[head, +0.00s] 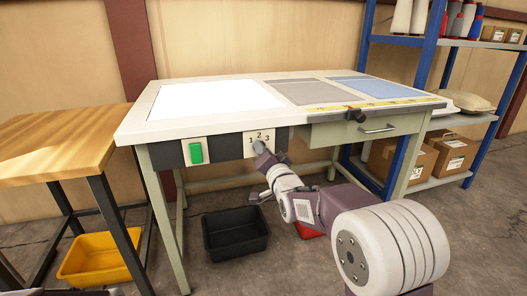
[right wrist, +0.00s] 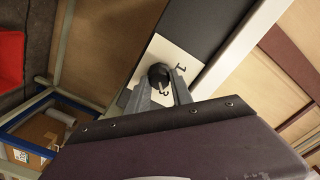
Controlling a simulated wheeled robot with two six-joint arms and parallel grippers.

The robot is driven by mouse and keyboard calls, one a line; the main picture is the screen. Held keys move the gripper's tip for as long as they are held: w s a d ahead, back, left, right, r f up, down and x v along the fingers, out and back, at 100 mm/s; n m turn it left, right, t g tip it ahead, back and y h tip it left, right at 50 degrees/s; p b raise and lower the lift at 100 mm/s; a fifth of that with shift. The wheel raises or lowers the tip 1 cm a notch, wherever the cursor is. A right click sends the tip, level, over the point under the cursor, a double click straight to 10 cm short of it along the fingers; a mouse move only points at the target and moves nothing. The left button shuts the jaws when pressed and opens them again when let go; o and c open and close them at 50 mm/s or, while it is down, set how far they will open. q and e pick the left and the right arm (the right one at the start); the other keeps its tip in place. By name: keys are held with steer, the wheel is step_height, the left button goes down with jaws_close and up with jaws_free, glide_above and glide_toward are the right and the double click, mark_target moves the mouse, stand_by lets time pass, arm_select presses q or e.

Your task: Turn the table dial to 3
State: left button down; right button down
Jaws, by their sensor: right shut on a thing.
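The work table (head: 205,131) has a light plate (head: 249,147) on its front, marked 1, 2 and 3. My right gripper (head: 259,148) is at this plate and covers the dial knob in the head view. In the right wrist view, the black dial knob (right wrist: 158,74) sits between the two fingers of my right gripper (right wrist: 161,88), which is shut on it. Which number the knob points to cannot be told. My left gripper is not in view.
A green switch (head: 196,153) is left of the dial plate. A drawer (head: 365,129) is to the right. Below are a black bin (head: 235,240) and a yellow bin (head: 95,262). A wooden table (head: 50,145) stands at left, a blue shelf rack (head: 428,45) at right.

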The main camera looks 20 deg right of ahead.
steer(key=shift+m, duration=0.5)
steer(key=c, duration=1.1)
jaws_free()
steer(key=shift+c, duration=0.2)
steer(key=s+p, duration=0.3)
steer(key=s, duration=0.6)
steer(key=shift+d, duration=0.15)
